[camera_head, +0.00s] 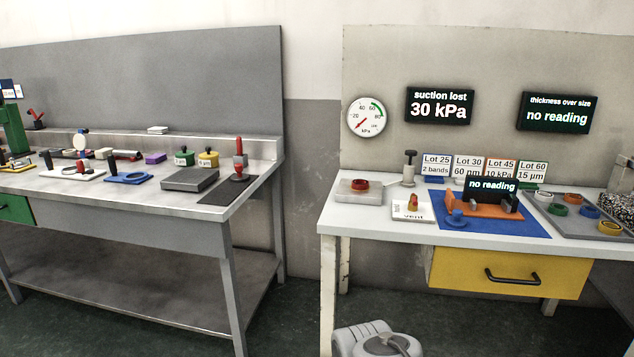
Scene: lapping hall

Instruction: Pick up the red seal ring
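A small red ring-like piece (361,184) sits on a pale grey block (352,196) at the left end of the right-hand table. On a grey tray (566,226) at the right of that table lie several rings: a green ring (558,209), a blue ring (588,211), a yellow ring (609,227) and a whitish ring (544,196). Another small ring (574,198) at the back of the tray may be reddish; its colour is hard to tell. My gripper is not in view.
The right-hand table (385,235) also holds a blue mat (520,228) with an orange fixture (487,209), a white vent block (412,211) and upright lot cards. A yellow drawer (507,274) hangs below. A cluttered grey bench (150,200) stands left, with a floor gap between.

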